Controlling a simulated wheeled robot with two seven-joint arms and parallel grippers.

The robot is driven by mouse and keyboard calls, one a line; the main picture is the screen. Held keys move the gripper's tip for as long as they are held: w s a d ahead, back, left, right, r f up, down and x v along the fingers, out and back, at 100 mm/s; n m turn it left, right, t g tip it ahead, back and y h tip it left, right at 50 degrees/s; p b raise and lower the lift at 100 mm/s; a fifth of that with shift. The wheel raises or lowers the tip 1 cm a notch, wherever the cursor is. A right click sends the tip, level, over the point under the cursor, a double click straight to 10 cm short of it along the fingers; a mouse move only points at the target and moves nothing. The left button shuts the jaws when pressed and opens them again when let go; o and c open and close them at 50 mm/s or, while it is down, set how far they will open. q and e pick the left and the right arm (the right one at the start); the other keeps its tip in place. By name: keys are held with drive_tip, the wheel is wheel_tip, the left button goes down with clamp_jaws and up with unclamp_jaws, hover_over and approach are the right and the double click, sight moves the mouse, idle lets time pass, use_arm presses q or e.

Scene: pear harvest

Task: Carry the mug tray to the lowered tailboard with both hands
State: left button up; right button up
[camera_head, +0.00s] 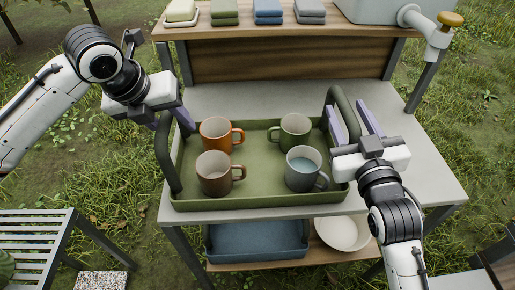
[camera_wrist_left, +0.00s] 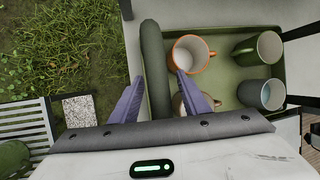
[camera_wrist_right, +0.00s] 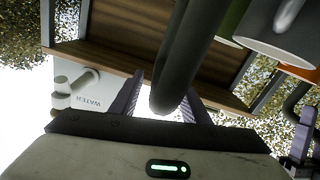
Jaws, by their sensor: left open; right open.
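The green mug tray (camera_head: 240,202) lies on a grey tabletop (camera_head: 420,165). It carries an orange mug (camera_head: 215,136), a brown mug (camera_head: 214,180), a green mug (camera_head: 294,133) and a blue-grey mug (camera_head: 300,178), all upright. An arched dark green handle stands at each end. My left gripper (camera_head: 172,121) is open at the left handle (camera_head: 165,155); the left wrist view shows that handle (camera_wrist_left: 153,60) between the fingers. My right gripper (camera_head: 352,115) is open at the right handle (camera_head: 345,103); the right wrist view shows that handle (camera_wrist_right: 180,60) between the fingers. No lowered tailboard is clearly identifiable.
A wooden shelf behind holds folded cloths (camera_head: 268,10) and a grey water container (camera_head: 385,10) with a tap. Below the tabletop are a blue bin (camera_head: 255,240) and a white bowl (camera_head: 343,233). A slatted bench (camera_head: 35,240) stands at left. Grass surrounds everything.

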drive_tip(key=shift+w, duration=0.6)
use_arm(q)
drive_tip(key=shift+w+d+f, duration=0.1)
drive_tip(key=shift+w+f, duration=0.15)
drive_tip(key=shift+f, duration=0.3)
clamp_jaws()
use_arm(e)
clamp_jaws()
use_arm(q)
drive_tip(key=shift+w+r, duration=0.1)
drive_tip(key=shift+r, duration=0.2)
use_arm(e)
drive_tip(key=shift+r, duration=0.3)
